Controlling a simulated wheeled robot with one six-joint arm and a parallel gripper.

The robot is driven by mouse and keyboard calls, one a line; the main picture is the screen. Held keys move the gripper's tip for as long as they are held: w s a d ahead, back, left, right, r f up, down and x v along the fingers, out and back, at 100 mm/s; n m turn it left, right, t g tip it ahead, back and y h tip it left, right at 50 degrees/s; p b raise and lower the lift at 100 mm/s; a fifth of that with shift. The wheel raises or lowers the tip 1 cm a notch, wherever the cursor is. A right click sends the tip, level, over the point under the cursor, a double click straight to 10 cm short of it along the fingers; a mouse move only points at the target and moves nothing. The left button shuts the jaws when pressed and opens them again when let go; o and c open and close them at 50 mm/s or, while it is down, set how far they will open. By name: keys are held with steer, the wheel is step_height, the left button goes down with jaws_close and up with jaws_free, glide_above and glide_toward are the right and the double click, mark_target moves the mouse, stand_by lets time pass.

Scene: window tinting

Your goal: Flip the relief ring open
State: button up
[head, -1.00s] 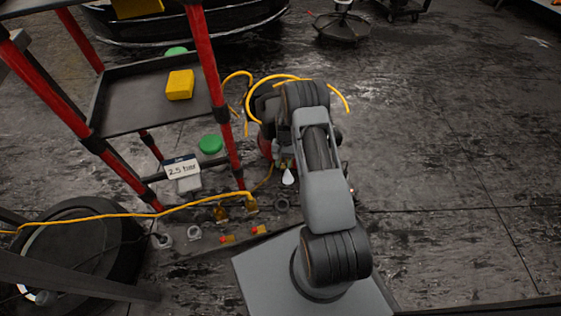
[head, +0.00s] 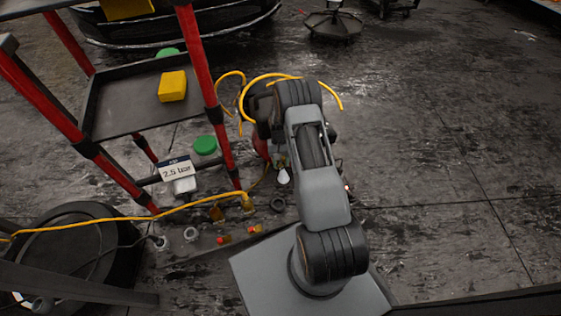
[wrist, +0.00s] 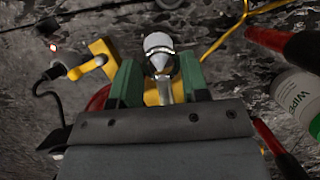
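My gripper (wrist: 159,70) shows in the wrist view with its two green fingers apart. A pale, shiny cone-tipped piece (wrist: 159,46) lies in the gap at the fingertips, with a grey stem below it and yellow behind. Contact with the fingers cannot be made out. I cannot pick out the relief ring for certain; it may be hidden by the gripper. A red rounded body (wrist: 98,100) shows partly behind the left finger. In the head view my arm hides the gripper, and a white drop-shaped piece (head: 284,177) hangs beside the arm.
A red-legged cart (head: 195,60) stands left of my arm, with a yellow block (head: 172,86) on its shelf. A "2.5 bar" sign (head: 175,170) and a green-lidded tub (head: 205,146) are low beside it. A yellow hose (head: 120,217) crosses the floor. Right floor is clear.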

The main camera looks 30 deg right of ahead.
steer(key=o, duration=0.4)
steer(key=p+v, duration=0.4)
steer(key=v, duration=0.9)
steer(key=shift+w+d+r, duration=0.1)
steer(key=shift+w+r, duration=0.05)
steer(key=shift+r, duration=0.2)
steer(key=s+a+r+n+t+h+p, duration=0.1)
steer(key=s+a+r+t+p, duration=0.15)
steer(key=r+p, duration=0.95)
steer(key=s+a+r+n+t+p, duration=0.1)
steer(key=s+a+r+p, duration=0.25)
steer(key=r, duration=1.75)
steer(key=s+a+r+t+p, duration=0.1)
steer(key=s+a+r+p, duration=0.1)
steer(key=s+r+p, duration=0.2)
steer(key=s+a+r+n+t+p, duration=0.1)
steer(key=s+r+p, duration=0.4)
steer(key=r, duration=0.6)
steer(key=s+a+r+n+t+p, duration=0.1)
steer(key=s+a+r+t+p, duration=0.1)
steer(key=s+a+r+p, duration=0.2)
steer(key=shift+s+a+r+h+p, duration=0.1)
steer(key=shift+s+r+h+p, duration=0.35)
steer(key=shift+s+r, duration=1.45)
